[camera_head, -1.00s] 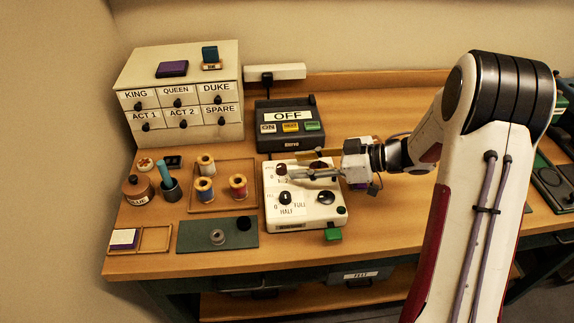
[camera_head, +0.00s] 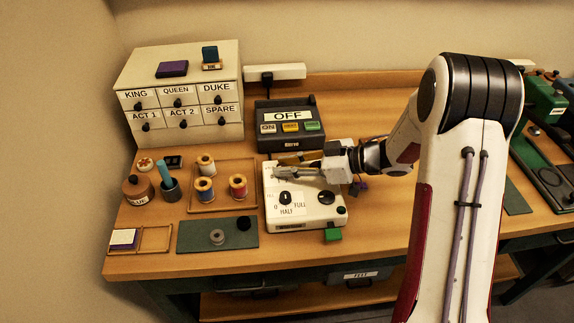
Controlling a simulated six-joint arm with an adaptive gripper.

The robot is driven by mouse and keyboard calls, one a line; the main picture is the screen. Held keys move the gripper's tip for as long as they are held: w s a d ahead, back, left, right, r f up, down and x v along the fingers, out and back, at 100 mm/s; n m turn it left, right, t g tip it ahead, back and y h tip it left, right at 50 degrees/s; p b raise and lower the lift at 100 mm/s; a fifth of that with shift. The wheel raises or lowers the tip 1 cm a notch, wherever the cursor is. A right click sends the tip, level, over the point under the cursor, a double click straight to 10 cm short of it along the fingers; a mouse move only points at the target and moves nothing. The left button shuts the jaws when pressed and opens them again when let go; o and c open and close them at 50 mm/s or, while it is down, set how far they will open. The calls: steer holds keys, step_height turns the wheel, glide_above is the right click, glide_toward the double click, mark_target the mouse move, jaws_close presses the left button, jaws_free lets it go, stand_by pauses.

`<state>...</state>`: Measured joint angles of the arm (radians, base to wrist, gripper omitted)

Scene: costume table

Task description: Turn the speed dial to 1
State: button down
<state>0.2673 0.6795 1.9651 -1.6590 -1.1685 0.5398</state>
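The white control box (camera_head: 277,219) stands on the wooden table, just left of my arm. Its front dial (camera_head: 285,198), marked 0, HALF and FULL, is in plain view with a dark knob. A second dark knob (camera_head: 326,198) is to its right. My gripper (camera_head: 283,171) reaches in from the right over the back part of the box, its fingers low over the upper-left dial area. The fingers cover that dial and most of its markings, so I cannot read its setting. Whether the fingers are closed around a knob is too small to tell.
A dark unit with an OFF sign (camera_head: 289,116) stands behind the box. A tray of thread spools (camera_head: 222,200) lies to the left, and a green mat (camera_head: 190,238) at the front left. A drawer cabinet (camera_head: 225,73) stands at the back left.

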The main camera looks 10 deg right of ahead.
steer(key=shift+w+n+g, duration=0.1)
steer(key=shift+n+g, duration=0.4)
steer(key=shift+w+d+n+g+y, duration=0.1)
steer(key=shift+w+n+g+y, duration=0.1)
steer(key=shift+n+g, duration=0.75)
steer(key=shift+w+n+g+y, duration=0.1)
steer(key=shift+n+g+y, duration=0.1)
steer(key=shift+n+g, duration=0.7)
steer(key=shift+w+n+g+h, duration=0.15)
steer(key=shift+n+g+h, duration=0.15)
steer(key=shift+n+g, duration=1.75)
steer(key=shift+g, duration=0.7)
steer(key=c, duration=1.8)
jaws_free()
steer(key=shift+c, duration=0.2)
steer(key=shift+v, duration=3.7)
